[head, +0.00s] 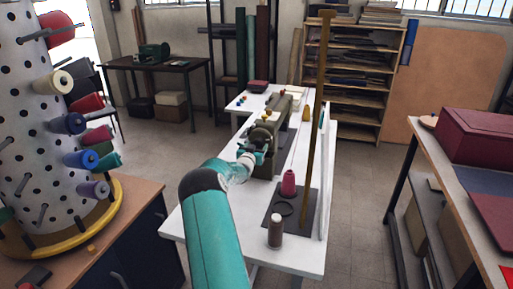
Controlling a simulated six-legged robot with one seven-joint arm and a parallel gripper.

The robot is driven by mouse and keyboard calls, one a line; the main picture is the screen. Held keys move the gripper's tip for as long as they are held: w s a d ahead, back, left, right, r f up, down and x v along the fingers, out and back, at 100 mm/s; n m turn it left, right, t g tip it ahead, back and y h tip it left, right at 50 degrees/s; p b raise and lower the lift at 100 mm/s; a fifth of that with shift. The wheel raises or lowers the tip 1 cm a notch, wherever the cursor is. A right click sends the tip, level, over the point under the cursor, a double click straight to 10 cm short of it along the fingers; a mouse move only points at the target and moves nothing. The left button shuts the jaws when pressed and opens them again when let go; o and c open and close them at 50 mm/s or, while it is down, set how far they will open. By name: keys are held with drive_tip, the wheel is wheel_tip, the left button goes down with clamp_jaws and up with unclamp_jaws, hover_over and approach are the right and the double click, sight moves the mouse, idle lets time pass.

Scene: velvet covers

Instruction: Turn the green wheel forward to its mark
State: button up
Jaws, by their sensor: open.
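An olive-brown sewing machine (285,108) stands on the white table (195,215). A dark, round wheel (261,136) shows at its near end; its green colour is hard to make out, and I cannot see a mark on it. My gripper (262,150) is at this near end, close in front of the wheel, with its teal fingers apart. It holds nothing that I can see. My arm and the gripper hide the wheel's lower part. I cannot tell whether the fingers touch the wheel.
A white pegboard drum (40,130) with several spools is at left. A bench with a dark red box (485,137) is at right.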

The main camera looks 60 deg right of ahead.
drive_tip(key=shift+w+d, duration=0.1)
drive_tip(key=shift+d, duration=0.15)
drive_tip(key=c, duration=1)
drive_tip(key=shift+o, duration=0.2)
drive_tip(key=shift+n, duration=0.3)
